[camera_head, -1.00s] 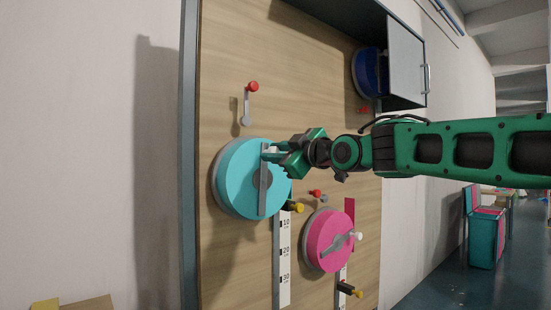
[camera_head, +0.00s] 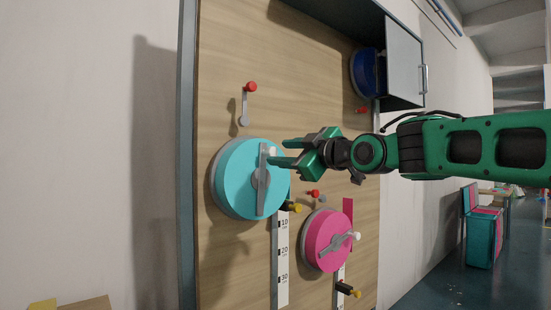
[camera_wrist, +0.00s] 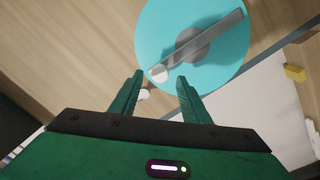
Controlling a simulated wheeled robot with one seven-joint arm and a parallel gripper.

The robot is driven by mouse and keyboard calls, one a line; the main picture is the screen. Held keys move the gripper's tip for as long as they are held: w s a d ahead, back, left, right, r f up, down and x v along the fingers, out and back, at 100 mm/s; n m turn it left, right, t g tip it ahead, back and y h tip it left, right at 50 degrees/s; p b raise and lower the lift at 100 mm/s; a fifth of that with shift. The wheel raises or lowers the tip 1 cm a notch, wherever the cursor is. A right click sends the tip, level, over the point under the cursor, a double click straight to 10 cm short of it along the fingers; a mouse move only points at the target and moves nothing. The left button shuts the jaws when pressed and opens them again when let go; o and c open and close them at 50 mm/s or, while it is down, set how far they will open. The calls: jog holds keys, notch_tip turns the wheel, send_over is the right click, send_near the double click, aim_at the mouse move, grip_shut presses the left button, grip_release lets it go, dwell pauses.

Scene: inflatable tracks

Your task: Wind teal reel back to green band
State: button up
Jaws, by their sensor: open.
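The teal reel (camera_head: 235,180) is mounted on the wooden board, with a grey crank bar (camera_head: 262,190) across its face. A pale knob (camera_head: 271,151) sits at the bar's upper end. My gripper (camera_head: 281,153) is open, just right of the knob and apart from the board. In the wrist view the teal reel (camera_wrist: 222,75) lies ahead, and the knob (camera_wrist: 158,73) shows beyond and between the open fingertips (camera_wrist: 160,76). A scale strip (camera_head: 283,260) with marks 10, 20 and 30 runs below the reel. I cannot make out a green band clearly.
A pink reel (camera_head: 325,241) with its own crank is at lower right. A blue reel (camera_head: 366,74) sits by an open cabinet door (camera_head: 405,65) at upper right. A red-knobbed lever (camera_head: 245,104) is above the teal reel. A yellow-tipped dark peg (camera_head: 292,207) is beside the reel.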

jog(key=v, duration=0.5)
jog(key=shift+s+d, duration=0.25)
jog(key=shift+d, duration=0.05)
jog(key=s+d+f+m+g+h, duration=0.25)
jog(key=d+f+m+h, duration=0.3)
jog(key=d+f, duration=0.8)
jog(key=s+d+f+m+g+h, duration=0.2)
jog(key=s+d+f+m+h, duration=0.3)
jog(key=d+f, duration=0.85)
jog(key=s+d+f+m+g+h, duration=0.2)
jog(key=s+d+f+m+g, duration=0.4)
jog(key=s+d+f, duration=0.55)
jog(key=s+f+m+g, duration=0.1)
jog(key=s+f+m, duration=0.2)
jog(key=s, duration=0.6)
jog(key=s+f+m+g, duration=0.2)
jog(key=s+f+m, duration=0.1)
jog(key=s, duration=0.6)
jog(key=shift+s+d+f+y, duration=0.3)
jog(key=shift+d+f+y, duration=0.1)
jog(key=shift+f, duration=0.3)
